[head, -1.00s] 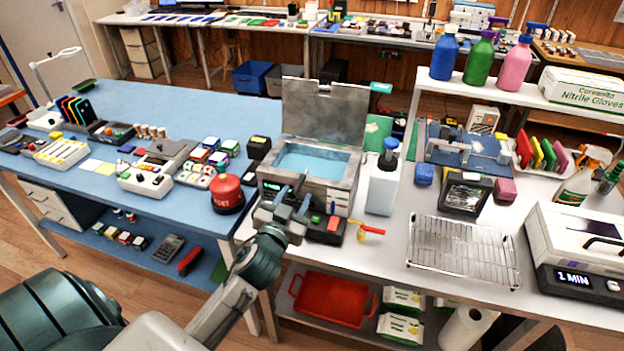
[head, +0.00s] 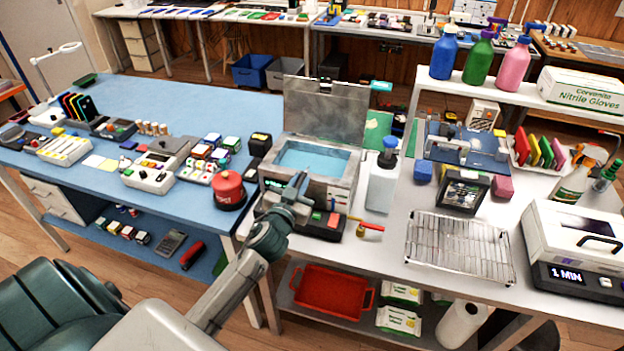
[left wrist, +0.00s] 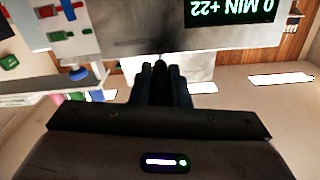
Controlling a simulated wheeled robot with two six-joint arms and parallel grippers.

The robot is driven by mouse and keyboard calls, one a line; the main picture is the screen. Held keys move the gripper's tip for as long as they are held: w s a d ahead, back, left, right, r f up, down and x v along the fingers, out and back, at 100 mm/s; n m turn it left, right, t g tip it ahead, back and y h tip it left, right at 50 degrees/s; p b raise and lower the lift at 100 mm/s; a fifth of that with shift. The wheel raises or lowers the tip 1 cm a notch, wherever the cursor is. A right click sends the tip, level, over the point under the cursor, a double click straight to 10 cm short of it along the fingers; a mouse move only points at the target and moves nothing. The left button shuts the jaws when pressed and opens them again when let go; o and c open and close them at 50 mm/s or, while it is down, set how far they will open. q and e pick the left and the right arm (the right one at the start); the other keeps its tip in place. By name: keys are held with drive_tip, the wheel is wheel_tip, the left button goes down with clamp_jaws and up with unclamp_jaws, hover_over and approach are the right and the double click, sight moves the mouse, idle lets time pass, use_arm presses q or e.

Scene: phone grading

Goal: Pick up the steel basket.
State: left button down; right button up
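I cannot make out a separate steel basket. A steel tank (head: 343,186) with blue liquid stands open on the white table, its lid (head: 325,112) raised. A wire rack of steel bars (head: 460,248) lies on the same table to the right. My left gripper (head: 298,185) is in front of the tank's left front side, above the front panel. In the left wrist view my left gripper's dark fingers (left wrist: 165,78) are close together, with nothing clearly held. The tank's display (left wrist: 230,10) appears upside down there. My right gripper is not in view.
A white pump bottle (head: 381,185) stands close right of the tank. A red knob (head: 229,188) is to its left on the blue table. A small red and yellow part (head: 367,227) sticks out at the front. A red tray (head: 333,292) lies on the shelf below.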

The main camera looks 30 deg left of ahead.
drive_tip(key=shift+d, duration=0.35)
use_arm(q)
drive_tip(key=shift+r, duration=0.15)
